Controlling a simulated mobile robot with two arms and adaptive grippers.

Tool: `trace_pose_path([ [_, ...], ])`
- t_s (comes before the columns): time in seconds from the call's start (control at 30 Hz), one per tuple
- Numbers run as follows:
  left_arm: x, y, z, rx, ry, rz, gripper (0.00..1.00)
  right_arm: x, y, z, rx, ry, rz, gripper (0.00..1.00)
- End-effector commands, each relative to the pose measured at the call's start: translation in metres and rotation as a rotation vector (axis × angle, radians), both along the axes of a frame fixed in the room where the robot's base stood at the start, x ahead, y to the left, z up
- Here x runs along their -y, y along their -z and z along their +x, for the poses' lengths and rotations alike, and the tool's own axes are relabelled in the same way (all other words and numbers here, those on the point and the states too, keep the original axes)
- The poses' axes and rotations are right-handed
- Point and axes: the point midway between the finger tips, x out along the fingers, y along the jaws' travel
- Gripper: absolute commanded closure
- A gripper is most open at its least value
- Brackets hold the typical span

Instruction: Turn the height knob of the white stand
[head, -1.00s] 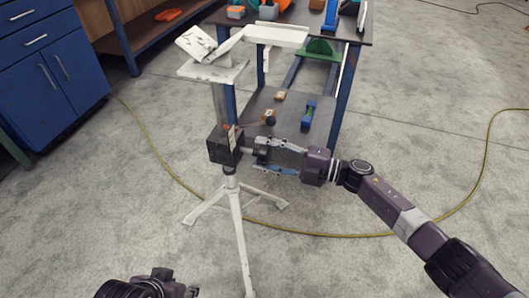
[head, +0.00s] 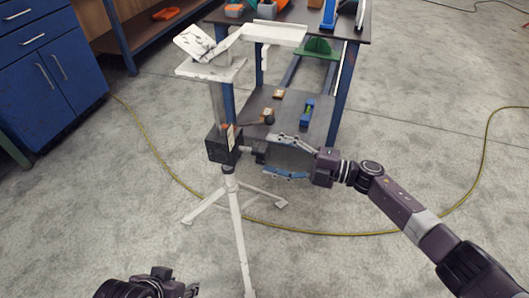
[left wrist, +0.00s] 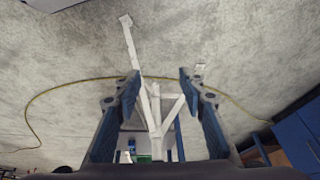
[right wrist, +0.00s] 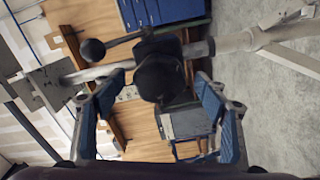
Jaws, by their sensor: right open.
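The white stand (head: 236,215) stands upright on its tripod legs, with a dark box (head: 222,146) on its column. A black height knob (head: 259,152) sticks out from the box's right side. It also shows in the right wrist view (right wrist: 160,76), between and beyond the fingertips. A lever with a black ball (right wrist: 92,50) is beside it. My right gripper (head: 269,157) is open and empty, just right of the knob. My left gripper (head: 168,284) is low at the bottom edge of the head view. Its wrist view shows its fingers (left wrist: 160,76) apart with nothing held.
A workbench (head: 290,105) with a lower shelf stands behind the stand, with small blocks on that shelf. A blue cabinet (head: 50,65) is at the left. A yellow cable (head: 330,235) lies on the floor. The floor on the right is mostly clear.

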Motion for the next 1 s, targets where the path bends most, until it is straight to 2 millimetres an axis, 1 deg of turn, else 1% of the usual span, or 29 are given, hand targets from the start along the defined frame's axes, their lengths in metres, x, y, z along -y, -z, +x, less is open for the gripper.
trace_pose_path([
  [0.03, 0.000, 0.000, 0.000, 0.000, 0.000, 0.000, 0.62, 0.013, 0.002, -0.004, -0.002, 0.003, -0.003, 0.33],
  [0.2, 0.000, 0.000, 0.000, 0.000, 0.000, 0.000, 0.62, 0.048, 0.001, -0.015, -0.002, 0.003, -0.003, 0.33],
  [0.4, 0.000, 0.000, 0.000, -0.001, 0.000, 0.000, 0.62, 0.076, 0.001, -0.025, -0.001, 0.001, -0.001, 0.33],
  [0.57, 0.000, 0.000, 0.000, -0.001, 0.000, 0.000, 0.62, 0.085, 0.000, -0.028, 0.000, 0.001, 0.000, 0.33],
  [0.87, 0.000, 0.000, 0.000, 0.000, 0.000, 0.000, 0.62, 0.086, 0.000, -0.028, 0.000, 0.001, 0.001, 0.33],
  [0.93, 0.001, 0.000, 0.004, 0.016, 0.001, -0.004, 0.62, 0.086, 0.002, -0.028, 0.009, 0.004, -0.004, 0.33],
  [1.0, 0.005, -0.002, 0.016, 0.064, 0.005, -0.013, 0.62, 0.088, 0.005, -0.027, 0.037, 0.012, -0.017, 0.33],
])
